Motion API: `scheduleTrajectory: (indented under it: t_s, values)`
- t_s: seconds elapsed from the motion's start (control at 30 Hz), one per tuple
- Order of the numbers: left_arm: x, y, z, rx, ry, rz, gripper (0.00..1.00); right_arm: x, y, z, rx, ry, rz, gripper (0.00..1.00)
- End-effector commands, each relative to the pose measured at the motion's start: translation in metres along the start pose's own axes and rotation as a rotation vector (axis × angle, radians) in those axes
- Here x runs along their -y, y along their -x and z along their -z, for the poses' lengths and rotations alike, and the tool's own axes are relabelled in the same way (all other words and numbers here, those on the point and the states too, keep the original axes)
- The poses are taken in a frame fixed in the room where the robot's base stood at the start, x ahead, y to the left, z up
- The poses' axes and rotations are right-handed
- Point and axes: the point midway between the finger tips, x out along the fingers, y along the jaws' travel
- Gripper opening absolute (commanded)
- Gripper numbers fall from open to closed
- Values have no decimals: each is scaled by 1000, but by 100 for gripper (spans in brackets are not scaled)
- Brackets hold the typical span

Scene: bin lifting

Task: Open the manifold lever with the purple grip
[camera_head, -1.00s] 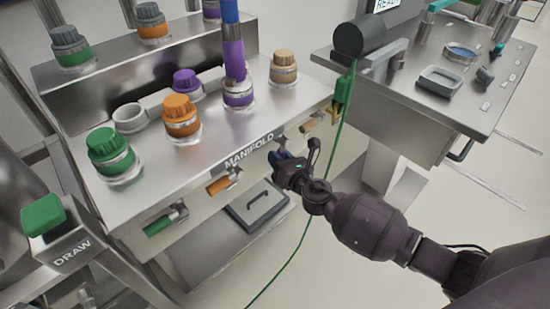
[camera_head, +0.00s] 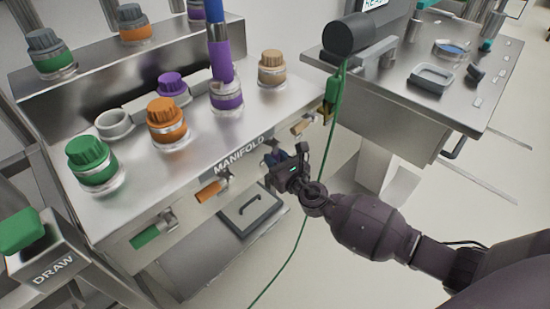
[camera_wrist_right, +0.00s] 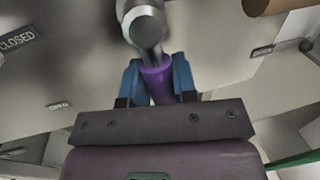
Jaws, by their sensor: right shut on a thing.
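The lever's purple grip (camera_wrist_right: 157,82) shows in the right wrist view, on a silver metal stem (camera_wrist_right: 144,28). My right gripper (camera_wrist_right: 158,75) has its two blue fingers on either side of the grip and is shut on it. In the head view my right gripper (camera_head: 272,160) is at the front face of the manifold (camera_head: 236,160), right of the orange-grip lever (camera_head: 208,191), and hides the purple grip. A CLOSED label (camera_wrist_right: 17,40) and an OPEN label (camera_wrist_right: 60,105) are left of the lever in the wrist view. My left gripper is out of view.
A green-grip lever (camera_head: 145,237) and a tan-grip lever (camera_head: 303,126) flank the held one. Several capped ports, one with a purple hose (camera_head: 219,55), stand on top. A green cable (camera_head: 304,225) hangs near my right arm. A steel bench (camera_head: 410,100) stands at right.

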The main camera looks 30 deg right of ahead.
Motion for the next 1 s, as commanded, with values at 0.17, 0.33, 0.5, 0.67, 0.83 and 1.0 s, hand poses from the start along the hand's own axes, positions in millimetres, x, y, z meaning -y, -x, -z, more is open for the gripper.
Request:
scheduleTrajectory:
  t_s: [0.17,0.33,0.5,0.67,0.83,1.0]
  values:
    - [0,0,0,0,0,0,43,2,-1,-2,4,11,3,31]
    - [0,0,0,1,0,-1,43,1,-1,-2,3,8,2,52]
    - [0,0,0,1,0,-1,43,1,0,-1,2,6,2,52]
    - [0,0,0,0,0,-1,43,1,4,-1,1,4,1,52]
    - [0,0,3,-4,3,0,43,1,23,-2,2,6,1,52]
    - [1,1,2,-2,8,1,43,1,54,-2,2,5,2,52]
